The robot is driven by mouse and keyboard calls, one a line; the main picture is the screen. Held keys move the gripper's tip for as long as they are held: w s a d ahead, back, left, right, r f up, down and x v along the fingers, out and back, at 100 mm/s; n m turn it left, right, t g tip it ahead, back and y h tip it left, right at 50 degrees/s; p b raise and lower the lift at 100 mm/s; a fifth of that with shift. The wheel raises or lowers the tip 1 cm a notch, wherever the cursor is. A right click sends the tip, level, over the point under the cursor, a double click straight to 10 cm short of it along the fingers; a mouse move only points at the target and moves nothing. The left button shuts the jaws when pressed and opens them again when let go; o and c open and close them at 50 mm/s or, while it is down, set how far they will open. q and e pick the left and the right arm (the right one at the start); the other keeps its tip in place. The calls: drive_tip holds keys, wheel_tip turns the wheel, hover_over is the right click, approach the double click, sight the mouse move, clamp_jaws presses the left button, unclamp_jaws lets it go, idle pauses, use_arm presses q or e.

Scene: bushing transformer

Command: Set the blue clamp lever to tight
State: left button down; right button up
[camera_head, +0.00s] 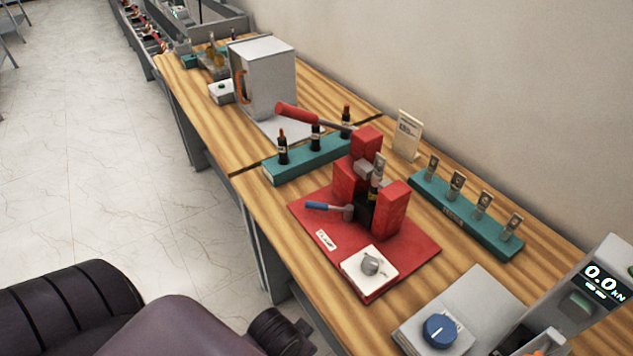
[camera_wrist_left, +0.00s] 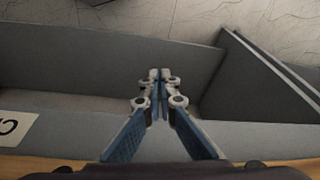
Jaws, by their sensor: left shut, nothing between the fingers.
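The blue clamp lever (camera_head: 325,207) is on the red press fixture (camera_head: 391,209) on the wooden bench. Its blue grip points left, and its metal end meets the dark clamp block at the middle of the fixture. No gripper fingers show in the head view; only dark parts of my own arm are at the lower left, apart from the lever. In the left wrist view my left gripper (camera_wrist_left: 160,76) is shut with its fingertips together and nothing between them. Grey bin walls (camera_wrist_left: 110,55) lie beyond the fingers. My right gripper is not in view.
The red base plate (camera_head: 419,249) carries a white block with a grey knob (camera_head: 372,263). A long red handle (camera_head: 296,113) reaches out above. Teal racks (camera_head: 312,158) (camera_head: 463,218) stand on both sides. A grey device with a blue knob (camera_head: 439,331) is at the front.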

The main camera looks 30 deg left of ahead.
use_arm(q)
drive_tip(key=w+r+p, duration=0.3)
drive_tip(key=r, duration=1.2)
drive_tip(key=shift+n+t, duration=0.4)
drive_tip(key=shift+n, duration=0.2)
drive_tip(key=w+a+r, duration=0.1)
drive_tip(key=w, duration=0.2)
drive_tip(key=w+a+r, duration=0.1)
drive_tip(key=w, duration=0.2)
drive_tip(key=w+a+r, duration=0.1)
drive_tip(key=w, duration=0.2)
drive_tip(key=shift+a+r+p, duration=0.1)
drive_tip(key=shift+r+p, duration=0.2)
drive_tip(key=shift+r, duration=0.05)
drive_tip(key=w+a+r+n+y, duration=0.1)
drive_tip(key=w+a+r+n, duration=0.1)
drive_tip(key=w+a+r, duration=0.4)
drive_tip(key=w+a+r+n, duration=0.3)
drive_tip(key=w+a+r, duration=0.3)
drive_tip(key=w+r, duration=0.3)
wheel_tip(320, 180, up, 3)
drive_tip(key=shift+w+a+r+y, duration=0.15)
drive_tip(key=shift+w+a+y, duration=0.15)
drive_tip(key=shift+y, duration=0.1)
